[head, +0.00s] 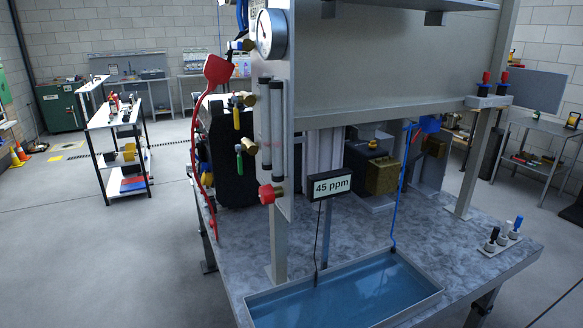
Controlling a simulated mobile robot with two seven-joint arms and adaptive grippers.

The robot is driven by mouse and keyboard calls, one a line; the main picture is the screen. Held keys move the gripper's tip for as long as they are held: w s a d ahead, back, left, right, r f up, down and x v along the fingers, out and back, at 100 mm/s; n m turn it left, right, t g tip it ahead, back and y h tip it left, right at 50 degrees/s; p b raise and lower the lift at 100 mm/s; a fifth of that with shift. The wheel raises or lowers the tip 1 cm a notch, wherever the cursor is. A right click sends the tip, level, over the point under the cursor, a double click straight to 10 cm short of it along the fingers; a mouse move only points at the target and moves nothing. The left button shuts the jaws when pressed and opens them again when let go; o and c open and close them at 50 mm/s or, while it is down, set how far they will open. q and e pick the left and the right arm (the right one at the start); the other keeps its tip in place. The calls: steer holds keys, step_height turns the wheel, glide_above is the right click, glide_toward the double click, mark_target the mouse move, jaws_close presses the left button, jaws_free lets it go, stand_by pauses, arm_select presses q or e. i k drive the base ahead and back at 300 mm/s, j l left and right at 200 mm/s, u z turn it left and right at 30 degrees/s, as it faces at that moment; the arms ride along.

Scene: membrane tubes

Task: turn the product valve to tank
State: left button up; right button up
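A panel stands edge-on at the middle of the head view with several valves on its left side. They are a brass valve with a yellow handle (237,119), a brass valve with a green handle (239,164) and a red knob (266,194) lower down. Both handles hang roughly downward. A blue fitting (430,124) sits at the top of a blue tube on the right. No readable label shows which one is the product valve. A blue-water tank (437,292) stands at the bench front. Neither of my grippers is in view.
A display (332,185) reading 45 ppm stands behind the tank. A pressure gauge (265,34) and a red tube (198,150) are at the panel. Small capped bottles (503,236) stand at the bench's right. A shelf cart (118,140) is at left; the floor between is open.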

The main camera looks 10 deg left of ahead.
mark_target(238, 147)
steer(key=z, duration=2)
steer(key=k+j+z, duration=0.1)
steer(key=j, duration=0.3)
steer(key=k+j+z, duration=0.15)
steer(key=j, duration=0.2)
steer(key=k+j+z, duration=0.1)
steer(key=j, duration=0.25)
steer(key=k+j+z, duration=0.1)
steer(key=j, duration=0.25)
steer(key=k+j+z, duration=0.15)
steer(key=k+j, duration=0.1)
steer(key=j, duration=0.1)
